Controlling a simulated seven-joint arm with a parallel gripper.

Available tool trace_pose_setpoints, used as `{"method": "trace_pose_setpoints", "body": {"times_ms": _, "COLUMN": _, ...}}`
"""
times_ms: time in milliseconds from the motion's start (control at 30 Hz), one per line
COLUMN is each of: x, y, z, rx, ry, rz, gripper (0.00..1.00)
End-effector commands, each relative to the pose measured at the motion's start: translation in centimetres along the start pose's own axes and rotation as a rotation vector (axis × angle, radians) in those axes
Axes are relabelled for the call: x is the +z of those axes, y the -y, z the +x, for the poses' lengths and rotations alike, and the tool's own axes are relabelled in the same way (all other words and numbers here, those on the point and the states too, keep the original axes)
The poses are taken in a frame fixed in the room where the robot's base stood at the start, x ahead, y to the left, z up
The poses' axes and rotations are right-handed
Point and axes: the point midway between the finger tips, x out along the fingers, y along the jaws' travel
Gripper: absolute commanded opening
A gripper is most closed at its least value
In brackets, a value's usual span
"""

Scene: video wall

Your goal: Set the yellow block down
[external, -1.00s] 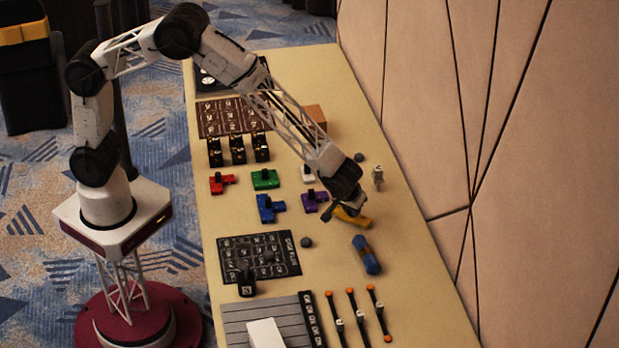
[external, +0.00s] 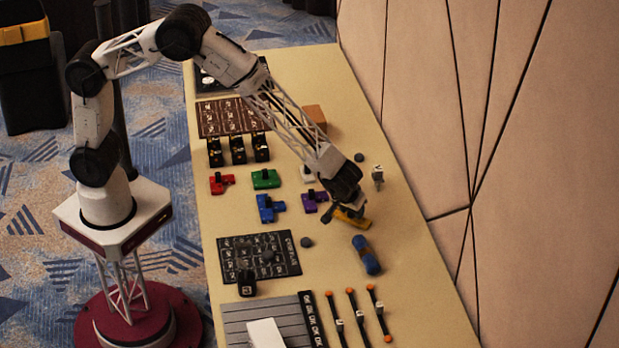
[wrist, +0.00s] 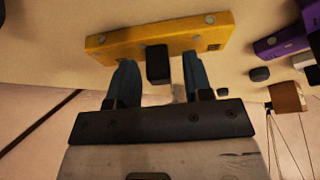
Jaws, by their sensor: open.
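The yellow block (external: 351,219) rests on the long tan table, right of the purple block (external: 314,197). It is a flat bar with a black knob on top. My gripper (external: 344,212) is low over it and partly hides it. In the wrist view, the two blue-grey fingers of my gripper (wrist: 158,78) are spread apart on either side of the black knob (wrist: 157,64), with gaps beside it. The yellow block also shows there (wrist: 110,45), lying across the picture beyond the fingertips.
A blue cylinder (external: 366,255) lies close in front of the yellow block. A small dark piece (external: 306,242) lies left of the cylinder. Blue (external: 268,207), green (external: 265,179) and red (external: 220,183) blocks stand farther left. A panelled wall (external: 520,150) rises beyond the right table edge.

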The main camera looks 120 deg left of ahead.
Motion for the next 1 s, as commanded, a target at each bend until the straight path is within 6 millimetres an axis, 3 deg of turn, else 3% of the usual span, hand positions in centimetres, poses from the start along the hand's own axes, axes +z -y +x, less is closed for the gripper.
{"method": "trace_pose_setpoints", "body": {"times_ms": 367, "x": -0.2, "y": -0.1, "z": -2.5, "rx": 0.002, "ry": -0.001, "rz": 0.0, "gripper": 0.46}}
{"method": "trace_pose_setpoints", "body": {"times_ms": 800, "x": -0.1, "y": -0.1, "z": -9.3, "rx": 0.002, "ry": -0.001, "rz": -0.001, "gripper": 0.46}}
{"method": "trace_pose_setpoints", "body": {"times_ms": 1000, "x": -0.1, "y": 0.0, "z": -11.4, "rx": 0.001, "ry": -0.001, "rz": 0.0, "gripper": 0.46}}
